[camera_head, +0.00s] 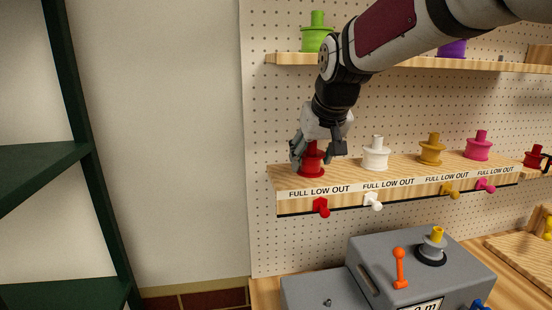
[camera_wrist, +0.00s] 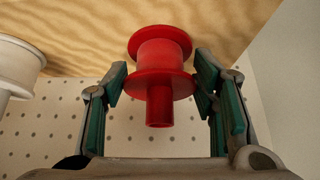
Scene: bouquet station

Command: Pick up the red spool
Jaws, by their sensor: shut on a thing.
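The red spool (camera_head: 312,163) sits at the left end of the lower wooden shelf, above the "FULL LOW OUT" label. In the wrist view the red spool (camera_wrist: 161,68) is upper middle, its flanges and narrow stem in plain sight. My gripper (camera_head: 317,151) reaches down over it from above, with one finger on each side. In the wrist view the green-padded fingers of my gripper (camera_wrist: 160,76) flank the flange nearer the camera and are shut on the spool. The spool looks upright and seems to rest on the shelf.
A white spool (camera_head: 376,154) stands just right on the shelf (camera_head: 345,179), then a gold spool (camera_head: 431,150) and a pink spool (camera_head: 478,147). Another red spool (camera_head: 534,157) is at far right. A green spool (camera_head: 316,34) stands on the upper shelf. A grey machine (camera_head: 375,261) is below.

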